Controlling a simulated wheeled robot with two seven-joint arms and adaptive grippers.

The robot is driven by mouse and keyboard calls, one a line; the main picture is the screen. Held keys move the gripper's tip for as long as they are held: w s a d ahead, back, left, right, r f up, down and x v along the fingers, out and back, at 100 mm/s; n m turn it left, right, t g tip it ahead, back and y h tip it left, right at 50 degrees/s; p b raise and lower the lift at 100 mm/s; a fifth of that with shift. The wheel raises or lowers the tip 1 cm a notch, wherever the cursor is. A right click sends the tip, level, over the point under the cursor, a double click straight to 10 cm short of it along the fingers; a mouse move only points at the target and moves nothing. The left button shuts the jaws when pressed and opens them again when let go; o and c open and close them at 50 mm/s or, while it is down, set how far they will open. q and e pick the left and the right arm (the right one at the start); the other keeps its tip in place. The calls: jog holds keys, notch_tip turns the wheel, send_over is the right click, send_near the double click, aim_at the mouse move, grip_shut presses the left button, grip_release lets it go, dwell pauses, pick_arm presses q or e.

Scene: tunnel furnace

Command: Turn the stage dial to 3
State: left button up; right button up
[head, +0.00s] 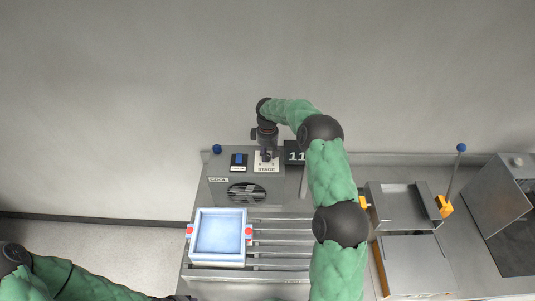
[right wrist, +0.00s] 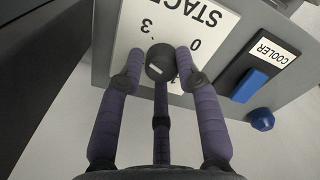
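The stage dial (right wrist: 160,62) is a dark round knob with a small white mark, on a white plate (right wrist: 205,18) lettered STAGE. The digits 3, 0 and part of a 1 show around it; another part of the scale is hidden. In the head view the STAGE plate (head: 266,169) is on the grey machine's top. My right gripper (right wrist: 158,60) has its fingers around the dial. A small gap shows on the left side; the right finger is very close, and contact there is unclear. My left arm is at the bottom left, its gripper outside the frame.
A blue COOLER switch (head: 239,159) sits left of the plate, with a blue knob (head: 217,149) at the corner. A display (head: 296,156) reading 11 is on the right, partly hidden by my arm. A pale blue tray (head: 220,211) stands in front on the rails.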

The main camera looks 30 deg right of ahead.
jog(key=shift+f, duration=0.1)
jog(key=shift+c, duration=1.2)
jog(key=shift+s+f+m+b, duration=0.1)
jog(key=shift+f+m+b, duration=0.15)
jog(key=shift+m+b, duration=0.85)
jog(key=m+b, duration=0.1)
jog(key=m, duration=0.1)
jog(key=shift+s+a+m+b, duration=0.1)
jog(key=shift+a+m+b, duration=0.05)
jog(key=shift+m+b, duration=0.2)
grip_shut()
jog(key=o, duration=1.1)
grip_release()
jog(key=shift+c, duration=0.2)
jog(key=shift+o, duration=0.3)
jog(key=shift+s+r, duration=0.1)
jog(key=shift+r, duration=0.1)
